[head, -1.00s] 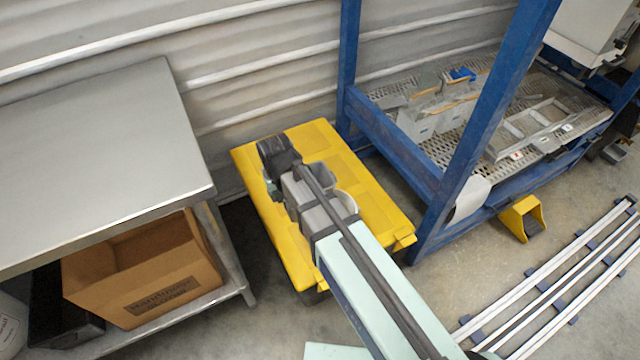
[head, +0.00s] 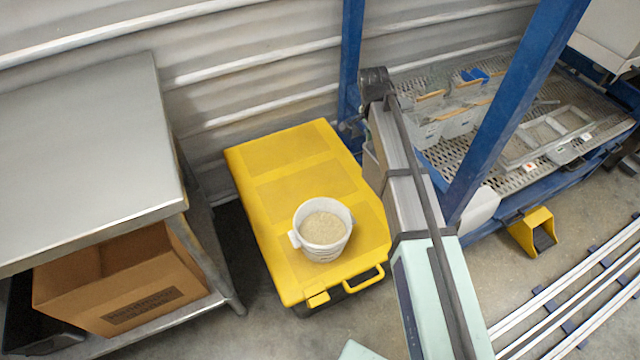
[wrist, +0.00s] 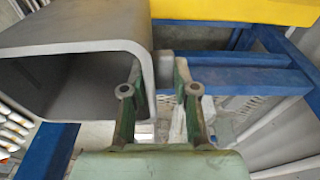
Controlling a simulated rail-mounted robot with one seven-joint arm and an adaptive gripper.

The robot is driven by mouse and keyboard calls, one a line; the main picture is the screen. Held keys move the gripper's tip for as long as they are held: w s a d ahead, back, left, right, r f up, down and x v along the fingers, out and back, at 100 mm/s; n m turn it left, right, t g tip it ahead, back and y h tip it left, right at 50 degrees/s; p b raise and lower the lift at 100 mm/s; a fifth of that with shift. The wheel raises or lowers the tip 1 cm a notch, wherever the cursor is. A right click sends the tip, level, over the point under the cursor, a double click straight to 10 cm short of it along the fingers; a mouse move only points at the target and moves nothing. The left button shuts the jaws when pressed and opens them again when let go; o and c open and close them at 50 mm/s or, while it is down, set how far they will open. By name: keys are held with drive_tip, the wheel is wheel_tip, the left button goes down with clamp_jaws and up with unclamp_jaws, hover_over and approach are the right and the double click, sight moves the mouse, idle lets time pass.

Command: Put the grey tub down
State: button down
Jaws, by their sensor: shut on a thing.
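In the wrist view the grey tub (wrist: 75,25) fills the left side, its open mouth toward the camera. My gripper (wrist: 158,75) is shut on the tub's edge, with a green finger on each side. The tub appears held above the floor and the blue frame. In the head view my arm hides the gripper and most or all of the tub. I cannot tell there whether the tub touches anything.
A white bucket of grain (head: 323,228) stands on a yellow lidded box (head: 285,180). The blue rack (head: 468,190) holds grey tubs (head: 425,130) on a mesh shelf. A metal table (head: 90,150) with a cardboard box (head: 120,285) below is at left.

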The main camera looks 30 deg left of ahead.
drive_tip(key=shift+s+f, duration=0.1)
drive_tip(key=shift+f, duration=0.05)
wheel_tip(320, 180, down, 20)
idle(0.6)
drive_tip(key=c, duration=0.9)
unclamp_jaws()
drive_tip(key=shift+a, duration=0.1)
drive_tip(key=r, duration=0.4)
drive_tip(key=s+r, duration=0.1)
drive_tip(key=r, duration=0.3)
drive_tip(key=a+r, duration=0.1)
drive_tip(key=r, duration=0.3)
drive_tip(key=shift+s+r, duration=0.1)
drive_tip(key=shift+s, duration=0.15)
